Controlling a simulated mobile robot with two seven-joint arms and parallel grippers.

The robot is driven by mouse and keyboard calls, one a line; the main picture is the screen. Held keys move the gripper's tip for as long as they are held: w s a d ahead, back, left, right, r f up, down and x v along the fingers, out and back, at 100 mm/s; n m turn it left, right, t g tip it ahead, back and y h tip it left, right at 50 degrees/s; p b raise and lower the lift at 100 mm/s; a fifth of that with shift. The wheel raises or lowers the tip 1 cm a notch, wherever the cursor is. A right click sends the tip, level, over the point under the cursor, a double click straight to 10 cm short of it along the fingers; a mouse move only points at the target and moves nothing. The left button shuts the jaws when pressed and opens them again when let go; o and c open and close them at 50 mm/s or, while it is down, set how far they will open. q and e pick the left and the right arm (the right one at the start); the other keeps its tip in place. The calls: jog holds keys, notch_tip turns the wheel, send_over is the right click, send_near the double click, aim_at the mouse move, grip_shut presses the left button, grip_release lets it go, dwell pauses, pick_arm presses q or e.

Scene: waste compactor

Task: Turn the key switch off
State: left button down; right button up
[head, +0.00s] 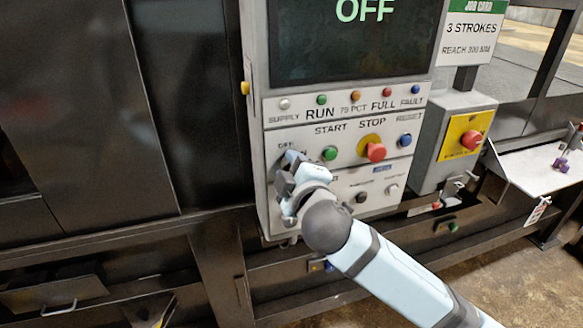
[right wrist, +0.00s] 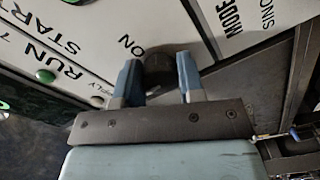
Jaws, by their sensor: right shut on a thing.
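The control panel (head: 350,150) fills the middle of the head view. My right gripper (head: 288,172) is at its left side, just left of the green start button (head: 330,153), and hides the key switch there. In the right wrist view, my right gripper (right wrist: 158,80) has its two blue-grey fingers on either side of the dark round key switch (right wrist: 158,62), shut on it. The word ON shows beside the switch. The switch's exact angle is hard to tell. My left gripper is not in view.
The screen (head: 350,40) above reads OFF. A red stop button (head: 375,152) and a blue reset button (head: 405,140) are to the right of the start button. An emergency stop box (head: 455,140) stands further right. A dark metal frame runs below the panel.

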dwell(0.3)
jog(key=o, duration=0.9)
jog(key=shift+s, duration=0.1)
jog(key=shift+b+v, duration=1.7)
jog(key=shift+v, duration=5.15)
jog(key=shift+f, duration=0.1)
